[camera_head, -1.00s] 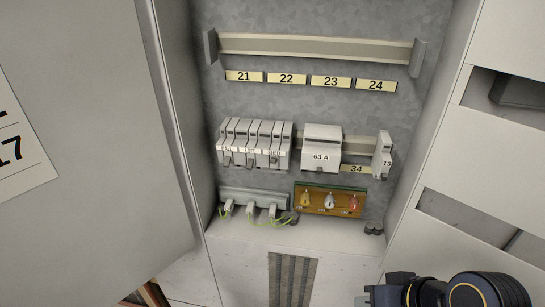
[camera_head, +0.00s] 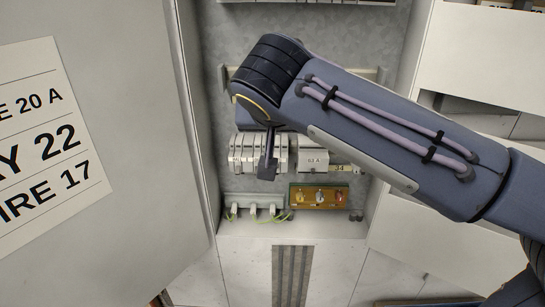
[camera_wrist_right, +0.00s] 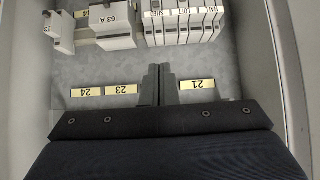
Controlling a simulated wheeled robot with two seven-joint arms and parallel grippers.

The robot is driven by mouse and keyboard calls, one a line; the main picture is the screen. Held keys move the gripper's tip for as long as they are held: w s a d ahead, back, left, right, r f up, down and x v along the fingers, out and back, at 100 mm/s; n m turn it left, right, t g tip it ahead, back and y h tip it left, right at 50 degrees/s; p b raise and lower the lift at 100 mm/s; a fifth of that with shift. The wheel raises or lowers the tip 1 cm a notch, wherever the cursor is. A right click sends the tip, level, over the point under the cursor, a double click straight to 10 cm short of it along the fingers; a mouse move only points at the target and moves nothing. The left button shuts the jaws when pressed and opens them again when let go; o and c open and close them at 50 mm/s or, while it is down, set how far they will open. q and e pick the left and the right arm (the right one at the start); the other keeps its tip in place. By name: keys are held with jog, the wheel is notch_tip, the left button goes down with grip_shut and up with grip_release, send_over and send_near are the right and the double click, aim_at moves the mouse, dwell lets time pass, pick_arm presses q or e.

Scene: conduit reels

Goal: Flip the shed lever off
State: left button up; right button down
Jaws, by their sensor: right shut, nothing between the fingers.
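A row of grey breakers (camera_head: 243,152) sits on the middle rail of the open cabinet. In the right wrist view, which shows the panel upside down, one breaker reads SHED (camera_wrist_right: 155,16). It stands at the row's end beside the 63 A block (camera_wrist_right: 116,20). Its lever is too small or cut off to read its position. My right gripper (camera_head: 267,172) is shut and empty, hanging in front of the breaker row in the head view. Its shut fingers also show in the right wrist view (camera_wrist_right: 159,82), apart from the breakers. My left gripper is out of view.
The 63 A block also shows in the head view (camera_head: 312,157). Below are a terminal strip (camera_head: 250,200) with wires and an orange board (camera_head: 318,196). An open door (camera_head: 95,200) bounds the left. My right arm hides much of the upper rail.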

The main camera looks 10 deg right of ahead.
jog(key=shift+d, duration=0.1)
jog(key=p+x, duration=0.2)
jog(key=x, duration=0.7)
jog(key=shift+w+d+f, duration=0.1)
jog(key=shift+w+f, duration=0.1)
jog(key=shift+w, duration=0.05)
jog(key=f, duration=0.1)
jog(key=s+f, duration=0.1)
jog(key=f, duration=0.1)
jog(key=shift+s, duration=0.1)
jog(key=shift+s+a+f, duration=0.15)
jog(key=shift+a+f, duration=0.1)
jog(key=shift+f, duration=0.2)
